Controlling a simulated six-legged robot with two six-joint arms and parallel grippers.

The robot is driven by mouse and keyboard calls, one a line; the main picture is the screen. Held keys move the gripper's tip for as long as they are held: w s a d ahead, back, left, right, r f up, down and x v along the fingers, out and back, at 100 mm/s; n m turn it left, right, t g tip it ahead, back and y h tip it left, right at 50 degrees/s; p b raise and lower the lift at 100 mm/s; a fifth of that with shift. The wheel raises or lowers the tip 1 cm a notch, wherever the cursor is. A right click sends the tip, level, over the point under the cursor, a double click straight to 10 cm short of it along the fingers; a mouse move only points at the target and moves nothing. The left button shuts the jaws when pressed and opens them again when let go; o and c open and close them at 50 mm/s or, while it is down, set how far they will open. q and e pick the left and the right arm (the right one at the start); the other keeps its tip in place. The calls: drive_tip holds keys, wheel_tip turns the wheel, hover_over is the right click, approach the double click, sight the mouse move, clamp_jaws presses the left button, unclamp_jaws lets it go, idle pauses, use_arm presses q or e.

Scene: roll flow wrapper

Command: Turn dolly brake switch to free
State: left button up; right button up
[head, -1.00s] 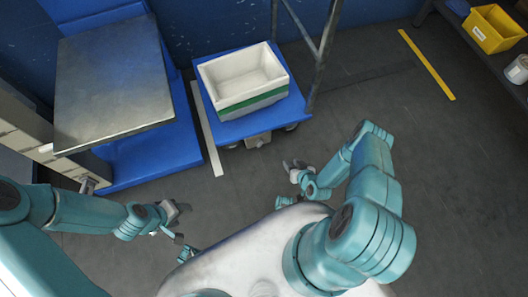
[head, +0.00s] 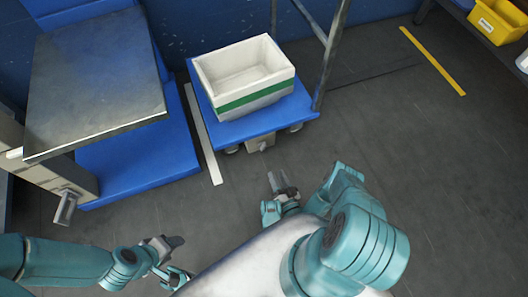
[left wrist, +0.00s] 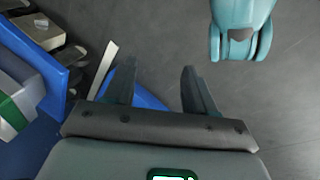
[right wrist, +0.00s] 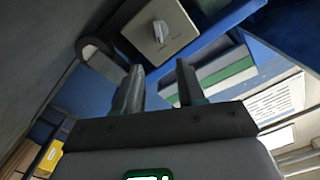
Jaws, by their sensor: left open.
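The blue dolly (head: 240,130) stands near the back wall with a white and green crate (head: 215,104) on it. A beige brake box (head: 252,146) with a small knob (head: 263,145) sits at its front edge. In the right wrist view the box (right wrist: 180,40) shows close ahead, with the pale knob (right wrist: 158,31) on its face. My right gripper (head: 280,179) is in front of the box, apart from the knob. Its fingers (right wrist: 155,68) are open and empty. My left gripper (head: 172,252) is open and empty, low at the left; its fingers (left wrist: 158,75) show in the left wrist view.
A blue platform with a grey metal top (head: 95,80) stands at the left. A metal frame post (head: 328,55) rises beside the dolly. A yellow bin (head: 497,20) sits on a shelf at the upper right. The dark floor right of the dolly is clear.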

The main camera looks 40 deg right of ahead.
use_arm(q)
drive_tip(key=shift+t, duration=0.6)
drive_tip(key=w+f+b, duration=0.3)
drive_tip(key=f, duration=0.1)
drive_tip(key=shift+a+f+b, duration=0.1)
drive_tip(key=shift+a+b, duration=0.1)
drive_tip(key=shift+b, duration=0.1)
use_arm(e)
drive_tip(key=x, duration=1.2)
drive_tip(key=shift+w, duration=0.1)
clamp_jaws()
